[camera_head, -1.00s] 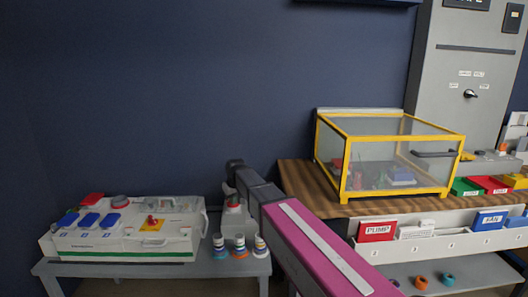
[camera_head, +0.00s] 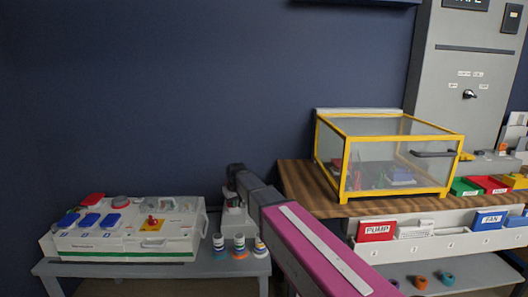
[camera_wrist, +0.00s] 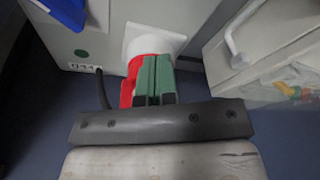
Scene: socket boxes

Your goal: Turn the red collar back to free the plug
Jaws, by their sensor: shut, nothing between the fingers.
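The red collar (camera_wrist: 131,84) shows in the wrist view on a white square mount (camera_wrist: 148,38) on a pale box wall. My gripper (camera_wrist: 155,78), with green fingers, is shut and empty. The fingers lie in front of the collar and cover its right part. I cannot tell whether they touch it. A dark cable (camera_wrist: 103,90) hangs left of the collar. The plug itself is hidden or cannot be told apart behind the fingers. In the head view the end of my arm is over the small grey table, and my fingers are not clear there.
A white box with blue covers (camera_head: 88,222) stands on the grey table (camera_head: 215,268). Several striped rings (camera_head: 239,246) stand in stacks near its right edge. A yellow-framed clear case (camera_head: 345,175) sits on a wooden bench (camera_head: 298,178) at right. A grey cabinet (camera_head: 465,65) stands behind.

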